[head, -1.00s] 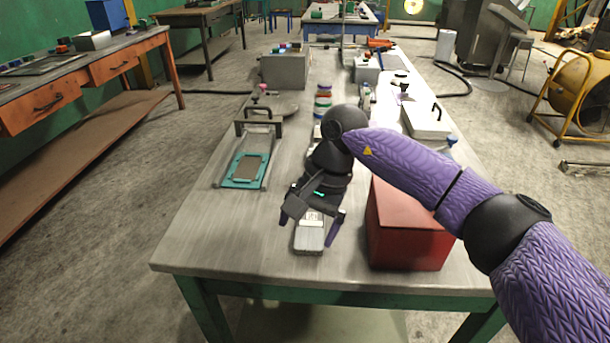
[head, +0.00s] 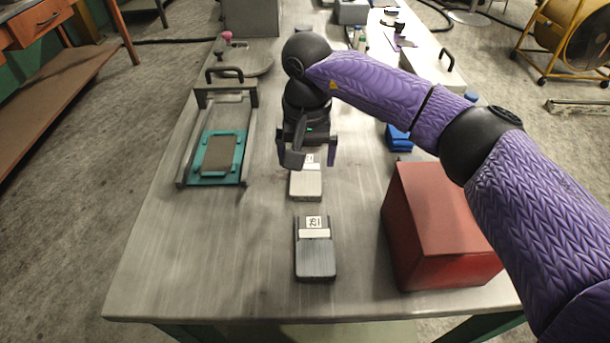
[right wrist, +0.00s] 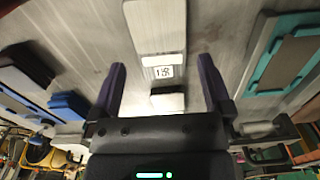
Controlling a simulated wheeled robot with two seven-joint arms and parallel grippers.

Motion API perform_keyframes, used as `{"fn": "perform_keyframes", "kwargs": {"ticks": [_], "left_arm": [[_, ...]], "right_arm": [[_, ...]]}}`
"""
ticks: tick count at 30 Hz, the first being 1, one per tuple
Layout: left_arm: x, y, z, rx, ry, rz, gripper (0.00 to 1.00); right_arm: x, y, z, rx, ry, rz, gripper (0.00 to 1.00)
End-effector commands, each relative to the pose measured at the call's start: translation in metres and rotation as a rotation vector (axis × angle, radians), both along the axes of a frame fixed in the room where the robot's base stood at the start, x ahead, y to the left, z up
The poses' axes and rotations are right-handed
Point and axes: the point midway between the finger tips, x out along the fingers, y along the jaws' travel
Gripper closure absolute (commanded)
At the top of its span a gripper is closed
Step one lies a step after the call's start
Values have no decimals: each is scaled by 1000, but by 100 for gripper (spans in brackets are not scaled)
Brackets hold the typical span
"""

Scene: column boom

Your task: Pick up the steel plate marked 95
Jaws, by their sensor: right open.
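Two small steel plates lie in line on the bench. The nearer plate (head: 315,260) is grey with a pale strip and a white label at its far end; it also shows in the right wrist view (right wrist: 155,25). Its label has dark digits that I cannot read surely. The farther plate (head: 305,186) is paler, and its label is partly hidden by my gripper. My right gripper (head: 308,163) is open and empty above the farther plate's label end. In the right wrist view that plate (right wrist: 167,102) shows between the fingers. My left gripper is not in view.
A red box (head: 440,225) stands at the right, with a blue item (head: 398,138) behind it. A teal-framed fixture (head: 200,168) with a black handle lies at the left. The bench (head: 215,270) is bare at the front left.

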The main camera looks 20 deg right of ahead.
Motion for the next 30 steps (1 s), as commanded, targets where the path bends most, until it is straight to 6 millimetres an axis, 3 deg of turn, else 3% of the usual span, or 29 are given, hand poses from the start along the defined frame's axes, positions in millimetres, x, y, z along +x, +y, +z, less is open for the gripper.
{"fn": "perform_keyframes", "kwargs": {"ticks": [1,4,10,24,30], "left_arm": [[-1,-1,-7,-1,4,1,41],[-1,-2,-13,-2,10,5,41],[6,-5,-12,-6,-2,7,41],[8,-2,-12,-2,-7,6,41],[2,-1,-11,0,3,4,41]], "right_arm": [[-1,0,-15,0,6,0,0],[-1,1,-34,1,5,0,0],[-1,1,-34,1,0,0,0],[0,1,-34,1,0,0,97],[0,1,-33,2,-2,0,100]]}}
